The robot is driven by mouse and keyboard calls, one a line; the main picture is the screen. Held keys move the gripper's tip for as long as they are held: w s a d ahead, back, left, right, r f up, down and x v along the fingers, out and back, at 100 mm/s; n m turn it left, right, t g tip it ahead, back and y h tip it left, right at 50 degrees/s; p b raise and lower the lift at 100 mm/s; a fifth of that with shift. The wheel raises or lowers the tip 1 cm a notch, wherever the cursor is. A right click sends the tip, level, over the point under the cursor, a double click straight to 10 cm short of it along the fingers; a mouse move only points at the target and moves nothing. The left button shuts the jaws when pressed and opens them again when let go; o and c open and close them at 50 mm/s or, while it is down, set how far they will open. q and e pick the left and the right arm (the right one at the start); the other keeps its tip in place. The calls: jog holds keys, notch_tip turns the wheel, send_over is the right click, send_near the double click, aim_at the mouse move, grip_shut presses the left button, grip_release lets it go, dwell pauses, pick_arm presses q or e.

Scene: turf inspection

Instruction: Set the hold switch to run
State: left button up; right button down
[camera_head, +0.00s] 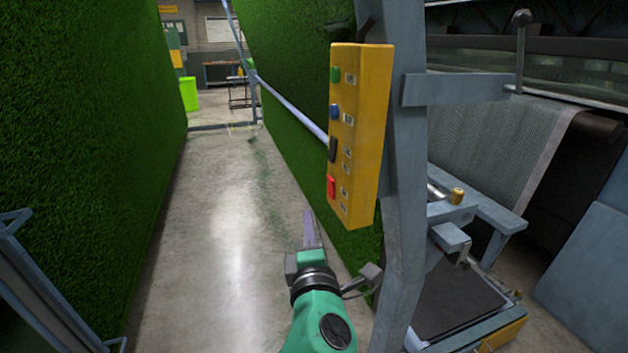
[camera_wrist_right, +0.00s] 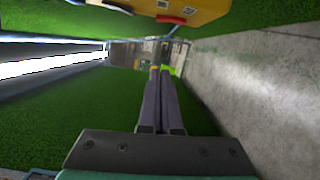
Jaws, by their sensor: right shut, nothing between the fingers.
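The yellow control box (camera_head: 362,130) is fixed to a grey post in the head view. Its left face carries a green button (camera_head: 335,75), a blue button (camera_head: 334,112), a black switch (camera_head: 332,150) and a red switch (camera_head: 331,187), each with a small label too small to read. I cannot tell which way the black switch is set. My right gripper (camera_head: 309,222) is shut and empty, below and left of the box, apart from it. In the right wrist view the shut fingers (camera_wrist_right: 161,72) point down the aisle, and the box (camera_wrist_right: 200,8) shows at the top edge. My left gripper is not in view.
Green turf walls (camera_head: 85,130) flank a clear concrete aisle (camera_head: 215,230). The grey post (camera_head: 403,180) stands right beside the box. Machinery with a roller and woven belt (camera_head: 490,140) fills the right. A grey metal frame (camera_head: 40,290) is at lower left.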

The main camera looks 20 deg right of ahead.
aim_at(330, 188)
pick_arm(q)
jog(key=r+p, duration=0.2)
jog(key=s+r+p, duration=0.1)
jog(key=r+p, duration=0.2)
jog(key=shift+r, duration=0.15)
pick_arm(e)
jog(key=w+d, duration=0.6)
jog(key=w, duration=0.3)
jog(key=shift+w+r, duration=0.25)
jog(key=shift+r, duration=0.15)
jog(key=shift+a, duration=0.1)
jog(key=shift+d+r+m, duration=0.15)
jog(key=shift+d+m, duration=0.3)
jog(key=shift+m, duration=0.25)
jog(key=shift+w, duration=0.1)
